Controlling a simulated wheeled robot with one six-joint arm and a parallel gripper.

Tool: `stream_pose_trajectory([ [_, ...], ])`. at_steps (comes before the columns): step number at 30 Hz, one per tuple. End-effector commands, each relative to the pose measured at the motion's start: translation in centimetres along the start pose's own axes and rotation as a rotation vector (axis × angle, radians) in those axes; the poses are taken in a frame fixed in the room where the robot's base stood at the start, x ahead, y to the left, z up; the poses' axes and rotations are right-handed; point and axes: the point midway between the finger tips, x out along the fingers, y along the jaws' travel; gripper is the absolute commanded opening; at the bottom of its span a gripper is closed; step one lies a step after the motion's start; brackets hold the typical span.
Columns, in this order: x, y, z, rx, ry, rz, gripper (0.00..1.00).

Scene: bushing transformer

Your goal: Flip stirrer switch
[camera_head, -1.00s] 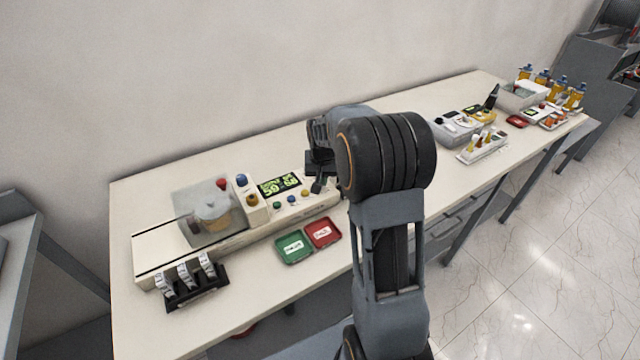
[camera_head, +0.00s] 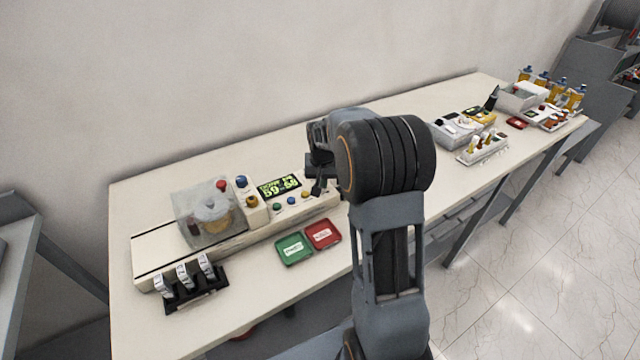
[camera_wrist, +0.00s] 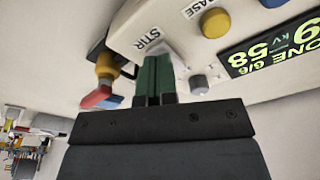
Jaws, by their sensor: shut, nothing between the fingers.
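The cream tester (camera_head: 262,224) stands on the bench at left, with a lit green display (camera_head: 278,187) and coloured buttons. In the wrist view its panel shows the word STIR (camera_wrist: 150,38) beside a grey knob (camera_wrist: 199,84) and a yellow button (camera_wrist: 215,22). My gripper (camera_head: 317,188) is over the right end of this panel. In the wrist view its green fingers (camera_wrist: 154,72) are together and empty, with the tips at the panel right by the STIR label. The stirrer switch is mostly hidden by the fingers; I cannot tell its position or whether they touch it.
A clear-covered chamber with a cup (camera_head: 212,215) is at the tester's left. Green (camera_head: 294,248) and red (camera_head: 323,234) trays lie in front. A black rack with vials (camera_head: 190,285) is front left. A yellow, red and blue item (camera_wrist: 105,75) is close beside the fingers.

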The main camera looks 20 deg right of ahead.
Motion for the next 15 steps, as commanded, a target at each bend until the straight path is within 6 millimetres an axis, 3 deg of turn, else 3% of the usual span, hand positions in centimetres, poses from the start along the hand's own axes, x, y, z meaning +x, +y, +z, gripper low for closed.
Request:
stream_pose_trajectory([
  [15, -4.6, 0.0, -0.7, 0.0, 0.001, 0.0, 0.0],
])
